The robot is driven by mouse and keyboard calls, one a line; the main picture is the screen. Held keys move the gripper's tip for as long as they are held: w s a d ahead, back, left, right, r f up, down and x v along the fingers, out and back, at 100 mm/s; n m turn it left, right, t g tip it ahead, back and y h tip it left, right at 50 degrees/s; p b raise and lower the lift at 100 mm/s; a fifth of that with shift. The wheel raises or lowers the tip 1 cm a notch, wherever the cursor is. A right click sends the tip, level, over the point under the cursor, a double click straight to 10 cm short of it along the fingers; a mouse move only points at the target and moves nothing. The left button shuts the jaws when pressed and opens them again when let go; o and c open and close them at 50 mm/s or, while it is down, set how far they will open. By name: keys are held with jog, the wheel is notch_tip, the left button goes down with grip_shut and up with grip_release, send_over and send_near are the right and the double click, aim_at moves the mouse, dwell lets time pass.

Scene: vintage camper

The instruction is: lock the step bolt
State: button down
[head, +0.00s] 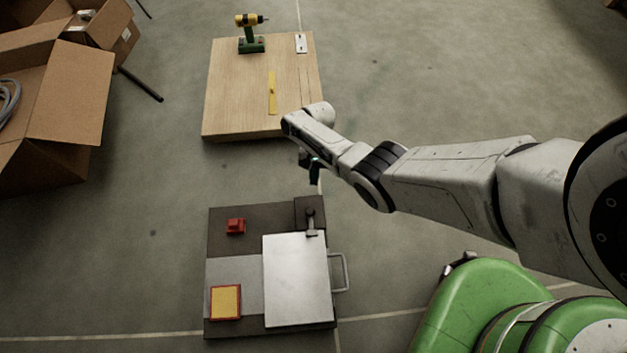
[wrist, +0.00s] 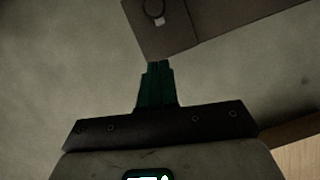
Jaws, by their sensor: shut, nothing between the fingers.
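What looks like the step bolt (head: 311,222) is a small dark lever with a round end. It lies on the dark board's top right corner and reaches down to the top edge of a pale metal plate (head: 297,280). In the wrist view a round dark part with a small light patch (wrist: 154,14) shows on the board, cut by the top edge. My gripper (head: 315,182) hangs just above the board's top right corner in the head view, apart from the bolt. Its green fingers are shut and empty (wrist: 158,68), with the board's edge just beyond their tips.
The dark board (head: 265,215) also carries a red block (head: 236,226) and a yellow pad with red rim (head: 225,301). A handle (head: 342,271) sticks out right of the plate. A wooden table (head: 235,90) with a drill (head: 250,38) stands behind. Cardboard boxes (head: 70,95) are left.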

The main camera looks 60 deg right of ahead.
jog(key=p+v, duration=0.2)
jog(key=v, duration=0.3)
jog(key=shift+r, duration=0.2)
dwell(0.4)
jog(key=s+a+r+n+t+h, duration=0.1)
jog(key=s+a+n, duration=0.15)
jog(key=a, duration=0.35)
jog(key=s+a+r+n, duration=0.1)
jog(key=a+r+n, duration=0.1)
jog(key=a+n, duration=0.35)
jog(key=s+a+r+n+t+h, duration=0.1)
jog(key=s+a+r, duration=0.3)
jog(key=s+r, duration=0.15)
jog(key=s+d+r+n+t+h, duration=0.1)
jog(key=s+d+r+n+h, duration=0.15)
jog(key=s+r, duration=0.7)
notch_tip(320, 180, up, 29)
jog(key=w+a+p, duration=0.1)
jog(key=p, duration=2.8)
jog(key=shift+r+n+p, duration=0.2)
jog(key=shift+n+p, duration=0.15)
jog(key=shift+n, duration=0.1)
